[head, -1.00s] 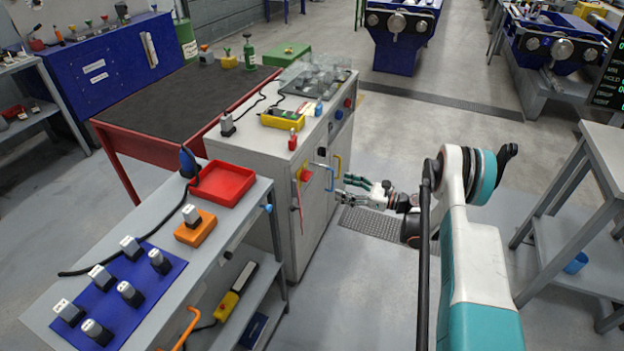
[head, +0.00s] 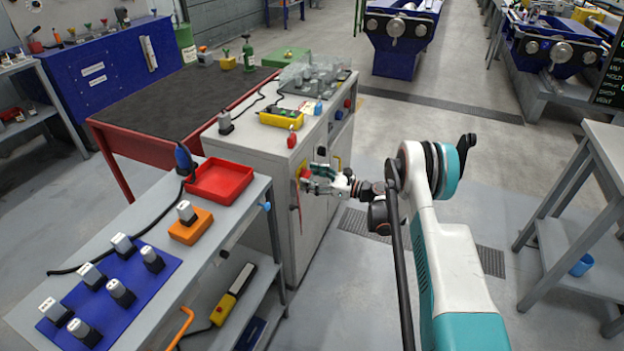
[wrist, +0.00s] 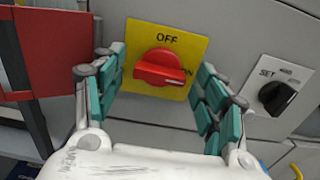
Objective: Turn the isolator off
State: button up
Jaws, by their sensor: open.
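The isolator is a red rotary knob (wrist: 160,68) on a yellow plate (wrist: 196,42) on the front of the grey cabinet (head: 265,165). In the wrist view its grip lies nearly level, with its right end towards the partly hidden ON mark. OFF is printed above it. My gripper (wrist: 158,78) is open, with one green-padded finger on each side of the knob and gaps to it in the picture. I cannot tell whether the fingertips reach its depth. In the head view my gripper (head: 310,179) is in front of the plate and covers much of the isolator.
A black SET/AUTO selector (wrist: 277,97) sits right of the yellow plate. A red panel (wrist: 38,50) stands at left in the wrist view. A bench with a red tray (head: 222,180) is nearer at left. The floor right of the cabinet is open.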

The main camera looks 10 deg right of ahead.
jog(key=c, duration=1.1)
jog(key=shift+n, duration=8.8)
